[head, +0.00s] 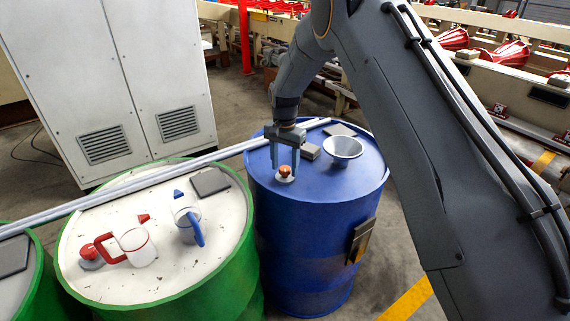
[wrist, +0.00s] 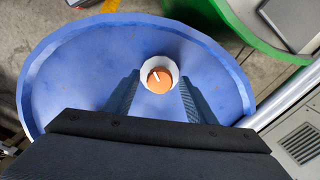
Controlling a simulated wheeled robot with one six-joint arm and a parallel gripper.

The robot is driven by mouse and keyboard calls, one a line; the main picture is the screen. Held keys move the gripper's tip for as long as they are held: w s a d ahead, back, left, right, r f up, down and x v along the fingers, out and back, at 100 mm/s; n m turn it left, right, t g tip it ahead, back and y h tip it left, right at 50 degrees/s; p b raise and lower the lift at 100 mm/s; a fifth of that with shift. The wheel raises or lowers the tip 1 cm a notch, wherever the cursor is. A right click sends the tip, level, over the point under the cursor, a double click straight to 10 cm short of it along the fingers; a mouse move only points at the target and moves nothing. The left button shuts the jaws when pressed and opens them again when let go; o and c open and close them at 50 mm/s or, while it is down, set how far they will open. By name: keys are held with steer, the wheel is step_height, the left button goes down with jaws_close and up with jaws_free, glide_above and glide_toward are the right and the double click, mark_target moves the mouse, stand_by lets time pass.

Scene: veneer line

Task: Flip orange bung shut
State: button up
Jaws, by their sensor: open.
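The orange bung (head: 285,171) sits in a pale round collar on top of the blue drum (head: 318,240). In the wrist view the orange bung (wrist: 159,80) carries a white line, and the pale collar rings it. My gripper (head: 284,160) is open and points down over the drum top, with one finger on each side of the bung in the head view. In the wrist view the fingers of my gripper (wrist: 160,97) lie left and right, just below the bung in the picture. I cannot tell whether they touch it.
A pale pipe (head: 140,182) lies across the drum tops. The green drum (head: 85,290) at left bears a red-handled mug (head: 137,247), a blue-handled mug (head: 186,222) and a red bung (head: 89,252).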

steer(key=c, duration=1)
steer(key=shift+c, duration=0.2)
steer(key=shift+n+b, duration=0.3)
steer(key=n+b, duration=0.3)
steer(key=n, duration=0.1)
steer(key=shift+f+n, duration=0.1)
steer(key=shift+n, duration=0.2)
steer(key=n+b, duration=0.2)
steer(key=n, duration=0.3)
steer(key=shift+b, duration=0.4)
steer(key=n+b, duration=0.2)
steer(key=n, duration=0.5)
steer(key=shift+d+n, duration=0.1)
steer(key=shift+n, duration=0.2)
steer(key=n+b, duration=0.1)
steer(key=n, duration=0.5)
steer(key=shift+w+b, duration=0.1)
steer(key=shift+b, duration=0.2)
